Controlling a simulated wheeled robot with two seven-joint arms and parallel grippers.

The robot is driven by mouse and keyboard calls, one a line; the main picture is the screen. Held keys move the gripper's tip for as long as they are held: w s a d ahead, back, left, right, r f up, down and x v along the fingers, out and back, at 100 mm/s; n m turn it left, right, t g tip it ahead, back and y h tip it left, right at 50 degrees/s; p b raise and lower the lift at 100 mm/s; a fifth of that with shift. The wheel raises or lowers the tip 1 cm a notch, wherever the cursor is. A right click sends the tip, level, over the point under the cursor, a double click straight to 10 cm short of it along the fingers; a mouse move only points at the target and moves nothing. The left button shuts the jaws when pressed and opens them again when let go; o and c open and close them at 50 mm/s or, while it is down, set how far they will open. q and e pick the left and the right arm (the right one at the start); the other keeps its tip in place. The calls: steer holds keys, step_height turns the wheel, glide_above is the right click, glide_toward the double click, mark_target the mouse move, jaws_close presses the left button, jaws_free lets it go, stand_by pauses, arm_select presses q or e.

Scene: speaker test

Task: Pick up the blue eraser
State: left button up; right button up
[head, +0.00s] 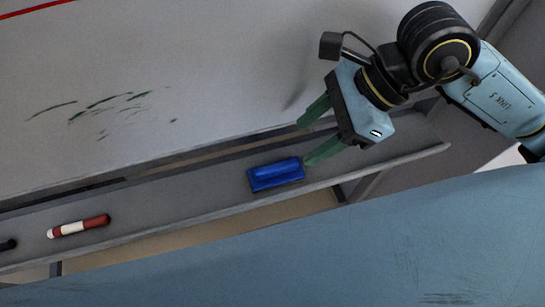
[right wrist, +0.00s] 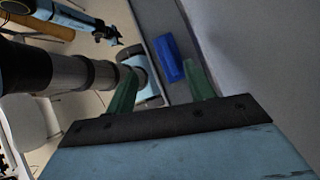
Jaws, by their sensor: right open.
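The blue eraser (head: 276,174) lies on the grey tray (head: 215,189) below the whiteboard in the head view. My right gripper (head: 312,141) is open and empty, just right of and above the eraser, with its green fingers apart. One fingertip is close to the eraser's right end; I cannot tell if it touches. In the right wrist view the eraser (right wrist: 169,58) lies ahead of the fingers, between their directions and nearer the right finger. The right gripper (right wrist: 160,85) shows nothing held there. My left gripper is not clearly in view in the head view.
A red and white marker (head: 78,226) lies on the tray at the left, with a dark object (head: 8,245) at the far left. The whiteboard (head: 200,80) rises behind the tray and carries green marks (head: 110,101). The tray between marker and eraser is clear.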

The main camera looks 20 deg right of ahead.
glide_toward(279, 166)
steer(key=shift+h, duration=0.3)
steer(key=a+f, duration=0.3)
steer(key=shift+a+f, duration=0.15)
steer(key=shift+a, duration=0.2)
steer(key=shift+d+p+x, duration=0.15)
steer(key=shift+p+x, duration=0.1)
steer(key=shift+x, duration=1.3)
steer(key=shift+d+p+x, duration=0.15)
steer(key=shift+p+x, duration=0.05)
steer(key=shift+x, duration=1.3)
steer(key=shift+w+f, duration=0.15)
steer(key=shift+f, duration=0.05)
steer(key=c, duration=0.6)
